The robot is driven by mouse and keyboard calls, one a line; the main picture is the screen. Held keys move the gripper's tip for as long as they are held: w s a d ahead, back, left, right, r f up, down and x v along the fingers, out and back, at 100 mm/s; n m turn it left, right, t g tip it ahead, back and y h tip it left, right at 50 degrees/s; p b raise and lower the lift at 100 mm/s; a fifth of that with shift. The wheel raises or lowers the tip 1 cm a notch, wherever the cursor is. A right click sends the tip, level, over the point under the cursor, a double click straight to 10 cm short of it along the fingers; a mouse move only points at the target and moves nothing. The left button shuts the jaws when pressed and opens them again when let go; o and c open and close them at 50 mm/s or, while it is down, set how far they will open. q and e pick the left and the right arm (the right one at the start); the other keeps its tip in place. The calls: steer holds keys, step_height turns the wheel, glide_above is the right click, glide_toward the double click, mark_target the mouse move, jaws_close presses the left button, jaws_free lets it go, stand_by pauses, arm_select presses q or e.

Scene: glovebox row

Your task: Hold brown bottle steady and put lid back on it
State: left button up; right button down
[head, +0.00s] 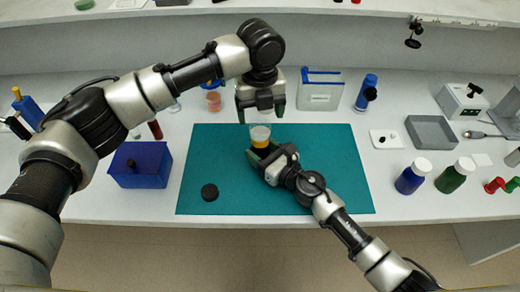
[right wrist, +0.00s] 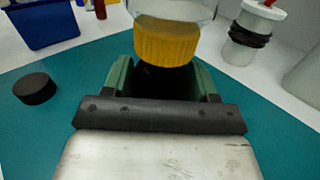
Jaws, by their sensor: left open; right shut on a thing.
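My right gripper (head: 264,156) is low over the teal mat (head: 335,180), shut on a dark thing that looks like the brown bottle; the fingers hide most of it. In the right wrist view the dark body (right wrist: 160,76) shows between the green fingers. A ribbed yellow collar (right wrist: 167,42) with a clear part above it sits over the dark body; whether they touch is unclear. The collar also shows in the head view (head: 260,143). My left gripper (head: 261,113) is open and empty just above the clear part. A black round lid (head: 209,192) lies on the mat at left.
A blue bin (head: 141,166) stands left of the mat. Behind the mat stand a white box with blue edges (head: 319,92) and a blue bottle (head: 366,93). A grey tray (head: 432,132) and white-capped bottles (head: 413,176) stand at right. The mat's right part is partly clear.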

arm_select(q)
steer(key=n, duration=0.6)
steer(key=shift+n, duration=0.4)
steer(key=n, duration=1.5)
steer(key=shift+n, duration=0.3)
steer(key=n, duration=0.4)
steer(key=shift+n, duration=0.3)
steer(key=n, duration=1)
steer(key=shift+n, duration=0.3)
steer(key=n, duration=0.4)
steer(key=shift+n, duration=0.4)
steer(key=shift+f, duration=0.1)
